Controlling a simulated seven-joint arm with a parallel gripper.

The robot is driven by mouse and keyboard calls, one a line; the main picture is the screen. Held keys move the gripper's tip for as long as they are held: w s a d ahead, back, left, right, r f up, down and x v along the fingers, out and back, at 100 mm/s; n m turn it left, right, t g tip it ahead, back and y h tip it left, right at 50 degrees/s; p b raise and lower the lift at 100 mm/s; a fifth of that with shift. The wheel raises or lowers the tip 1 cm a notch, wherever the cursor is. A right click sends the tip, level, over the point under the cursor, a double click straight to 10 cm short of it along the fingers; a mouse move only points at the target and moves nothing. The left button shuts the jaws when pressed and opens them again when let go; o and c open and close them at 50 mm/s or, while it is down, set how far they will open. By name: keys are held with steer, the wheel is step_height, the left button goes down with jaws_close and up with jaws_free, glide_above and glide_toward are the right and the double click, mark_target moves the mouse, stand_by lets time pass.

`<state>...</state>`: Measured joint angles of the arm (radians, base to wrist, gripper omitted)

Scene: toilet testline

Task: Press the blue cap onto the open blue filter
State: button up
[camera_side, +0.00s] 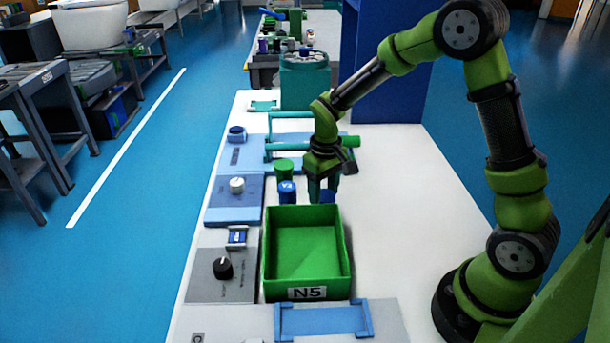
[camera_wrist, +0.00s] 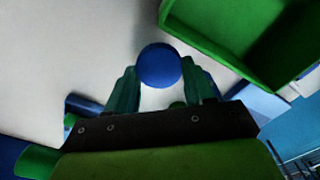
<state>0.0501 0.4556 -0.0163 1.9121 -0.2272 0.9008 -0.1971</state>
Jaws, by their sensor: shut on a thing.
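My gripper (camera_side: 323,196) points down just behind the green bin. Its two teal fingers are closed on a blue piece, which I take to be the blue cap (camera_wrist: 159,66). In the wrist view its round blue face shows between the fingertips. In the side view only a little blue shows between the fingers. A blue cylinder (camera_side: 287,193) with a lighter blue top stands upright to the left of the gripper, apart from it. It may be the blue filter; I cannot tell whether its top is open.
The green bin (camera_side: 307,295) marked N5 is empty and close by; its wall (camera_wrist: 215,50) shows in the wrist view. A green cylinder (camera_side: 284,167) stands behind the blue one. Panels with knobs (camera_side: 222,268) line the left edge. The white table is clear to the right.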

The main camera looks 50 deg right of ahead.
steer(key=r, duration=0.4)
steer(key=shift+a+r, duration=0.15)
steer(key=shift+a, duration=0.05)
step_height(320, 180, up, 6)
steer(key=f, duration=0.1)
glide_above(286, 185)
steer(key=shift+w+r+m, duration=0.15)
steer(key=shift+r+m, duration=0.1)
steer(key=shift+m, duration=0.05)
steer(key=shift+f, duration=3)
steer(key=shift+f, duration=0.15)
steer(key=o, duration=1.4)
